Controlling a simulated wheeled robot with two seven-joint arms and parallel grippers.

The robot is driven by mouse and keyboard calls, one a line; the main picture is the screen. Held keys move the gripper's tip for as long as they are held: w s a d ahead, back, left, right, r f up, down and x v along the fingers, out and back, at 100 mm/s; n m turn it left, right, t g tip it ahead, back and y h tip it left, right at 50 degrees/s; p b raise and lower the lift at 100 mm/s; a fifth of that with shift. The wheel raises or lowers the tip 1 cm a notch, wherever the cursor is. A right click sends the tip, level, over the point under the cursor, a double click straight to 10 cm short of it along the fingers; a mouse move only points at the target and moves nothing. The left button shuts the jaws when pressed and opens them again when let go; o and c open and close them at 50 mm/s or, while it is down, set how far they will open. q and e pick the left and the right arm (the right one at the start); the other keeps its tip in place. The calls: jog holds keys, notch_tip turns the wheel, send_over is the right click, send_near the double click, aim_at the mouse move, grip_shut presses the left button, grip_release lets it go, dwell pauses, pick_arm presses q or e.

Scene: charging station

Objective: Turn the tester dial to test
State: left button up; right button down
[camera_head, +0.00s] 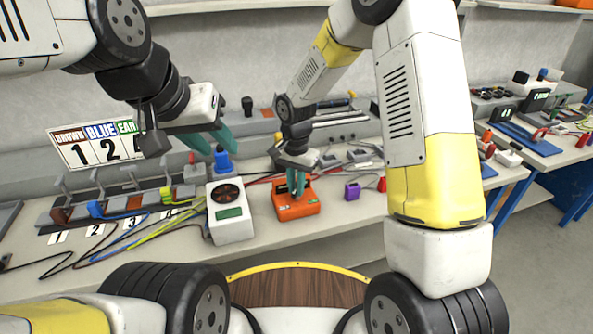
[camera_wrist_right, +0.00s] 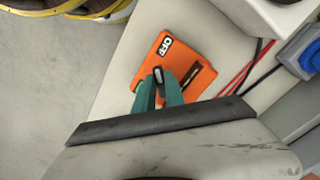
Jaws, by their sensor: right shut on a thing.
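The orange tester (camera_head: 307,208) sits on the bench, right of a white box with a green display. In the right wrist view its orange top (camera_wrist_right: 199,72) shows a black label reading OFF. A dark dial with a pale mark (camera_wrist_right: 159,74) stands up from the tester. My right gripper (camera_head: 297,192) reaches down onto the tester, and its green fingers (camera_wrist_right: 158,92) are shut on the dial, one on each side. The fingers hide part of the dial, and I cannot read a test label. My left gripper (camera_head: 215,142) hangs empty above the bench, its green fingers apart.
The white box (camera_head: 230,212) stands close left of the tester. A purple block (camera_head: 352,191) and a red piece (camera_head: 382,184) lie to its right. Several colored wires (camera_head: 150,228) run across the bench at left, below a numbered sign (camera_head: 97,142).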

jog(key=shift+n, duration=0.4)
jog(key=n, duration=0.3)
jog(key=shift+d+n, duration=0.1)
jog(key=shift+n, duration=0.3)
jog(key=n, duration=0.4)
jog(key=shift+d, duration=0.15)
jog(key=n, duration=0.5)
jog(key=shift+w, duration=0.1)
jog(key=n, duration=0.4)
jog(key=shift+d, duration=0.15)
jog(key=shift+w+n, duration=0.1)
jog(key=shift+n, duration=0.2)
jog(key=c, duration=1.4)
grip_release()
